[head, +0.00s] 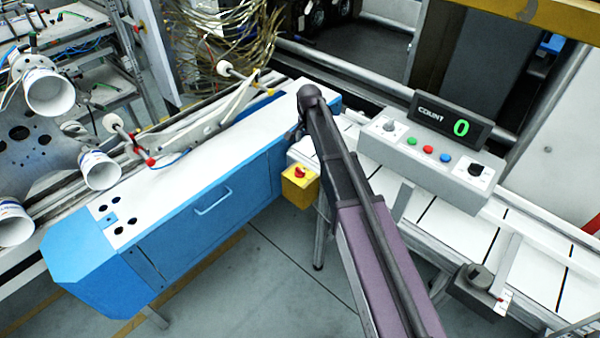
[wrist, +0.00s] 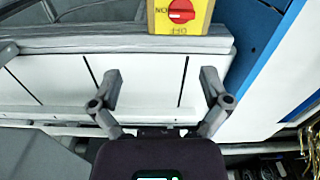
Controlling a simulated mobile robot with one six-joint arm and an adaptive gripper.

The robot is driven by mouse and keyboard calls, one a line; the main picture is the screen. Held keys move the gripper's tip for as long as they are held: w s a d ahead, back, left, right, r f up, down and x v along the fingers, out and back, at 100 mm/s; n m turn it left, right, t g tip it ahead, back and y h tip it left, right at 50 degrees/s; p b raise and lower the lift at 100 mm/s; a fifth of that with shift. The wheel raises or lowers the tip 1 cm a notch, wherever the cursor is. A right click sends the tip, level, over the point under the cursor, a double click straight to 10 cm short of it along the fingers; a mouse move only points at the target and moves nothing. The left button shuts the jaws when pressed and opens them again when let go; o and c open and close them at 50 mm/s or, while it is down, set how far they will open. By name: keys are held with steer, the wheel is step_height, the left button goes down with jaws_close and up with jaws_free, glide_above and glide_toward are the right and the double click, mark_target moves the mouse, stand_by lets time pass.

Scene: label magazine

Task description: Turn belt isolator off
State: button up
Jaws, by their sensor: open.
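The belt isolator is a yellow box (head: 299,186) with a red rotary knob, at the corner between the blue machine and the white slatted conveyor. In the wrist view the red knob (wrist: 181,11) is at the top edge, upside down, its white mark lying sideways toward the ON label; OFF is printed on another side. My gripper (wrist: 160,78) is open and empty, its two fingers spread over the conveyor. The isolator lies beyond the fingertips, a little right of their middle, and nothing touches it.
A grey control box (head: 423,160) with buttons, knobs and a COUNT display (head: 450,122) reading 0 stands on the conveyor (head: 435,225). A smaller dark switch box (head: 476,289) sits at the conveyor's near edge. The blue machine (head: 200,225) is left of the isolator. Open floor lies in front.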

mark_target(300, 169)
steer(key=a, duration=0.1)
steer(key=w+a, duration=0.1)
steer(key=w, duration=0.1)
steer(key=shift+a+f+m, duration=0.25)
steer(key=shift+a+m, duration=0.15)
steer(key=shift+f, duration=0.2)
step_height(300, 169, down, 13)
steer(key=b, duration=1.4)
steer(key=shift+f, duration=0.2)
